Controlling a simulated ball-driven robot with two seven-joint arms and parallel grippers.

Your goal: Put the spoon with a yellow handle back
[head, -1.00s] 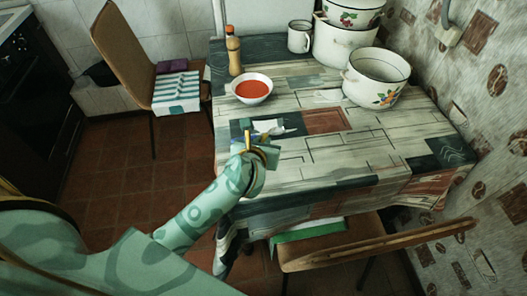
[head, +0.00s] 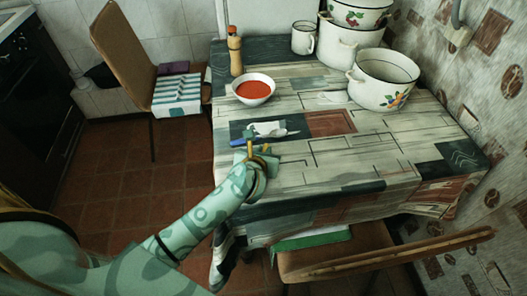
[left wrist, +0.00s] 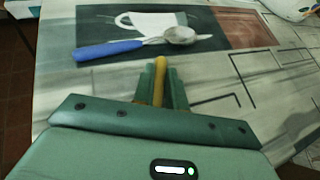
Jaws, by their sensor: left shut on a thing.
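My left gripper (head: 254,152) is over the near left part of the table. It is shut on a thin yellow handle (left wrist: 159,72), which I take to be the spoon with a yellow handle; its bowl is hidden. In the left wrist view the handle stands up between the two green fingers (left wrist: 160,88). A spoon with a blue handle (left wrist: 108,50) and metal bowl lies on the tablecloth just beyond the gripper; in the head view its blue handle (head: 238,142) shows left of the fingers. My right gripper is not in view.
A bowl of red soup (head: 254,89) and a bottle (head: 235,50) stand at the table's back left. A white mug (head: 303,37) and enamel pots, one with printed fruit (head: 383,79), stand at the back right. The table's middle (head: 345,150) is clear.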

